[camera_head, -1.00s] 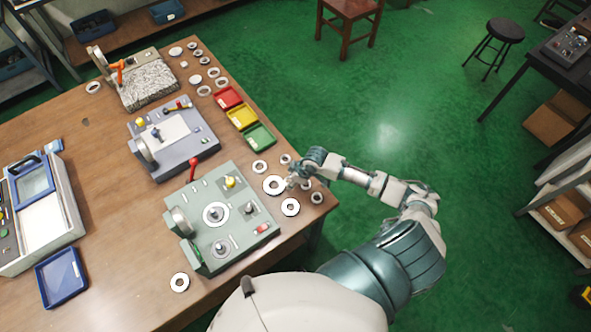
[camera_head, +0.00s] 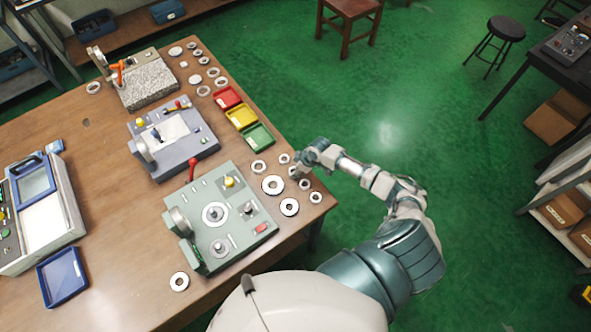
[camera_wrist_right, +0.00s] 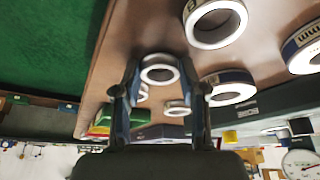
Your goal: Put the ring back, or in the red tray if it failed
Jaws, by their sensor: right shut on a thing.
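My right gripper (camera_head: 299,168) is shut on a small pale ring (camera_wrist_right: 160,81), seen between the two fingers in the right wrist view. In the head view the gripper is over the near right corner of the table, and the held ring (camera_head: 293,172) is partly hidden by it. The red tray (camera_head: 228,97) lies on the table beyond the yellow and green trays, with no ring visible in it. Several loose rings, such as a large one (camera_head: 273,185), lie around the gripper. My left gripper is not in view.
A green-grey machine (camera_head: 240,240) with a ring around its post (camera_head: 214,214) stands left of the gripper. A single ring (camera_head: 179,281) lies near the front edge.

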